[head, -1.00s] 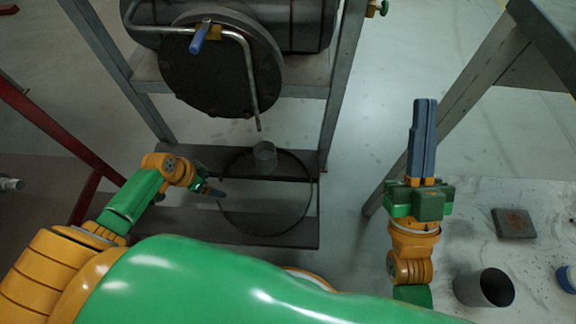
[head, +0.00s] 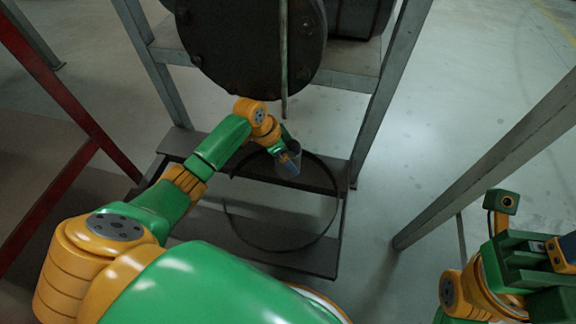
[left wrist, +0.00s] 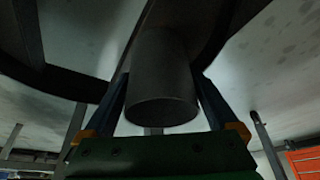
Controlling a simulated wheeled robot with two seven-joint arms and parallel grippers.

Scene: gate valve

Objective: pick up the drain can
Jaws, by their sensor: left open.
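The drain can is a plain grey cylinder (head: 295,147) on the dark shelf below the hanging drain pipe, partly hidden by my left gripper (head: 288,163). In the left wrist view the can (left wrist: 160,80) stands between the two blue fingers of my left gripper (left wrist: 162,100), one on each side. The gripper is open; the fingers look apart from the can's wall, though contact is hard to judge in the dark. My right gripper (head: 555,252) is at the right edge, its fingers partly cut off.
The thin drain pipe (head: 284,75) comes down in front of the dark round flange (head: 250,45), just above my left wrist. A large dark ring (head: 228,215) lies around the shelf area. Grey frame posts (head: 390,95) and a red rail (head: 65,110) flank the space.

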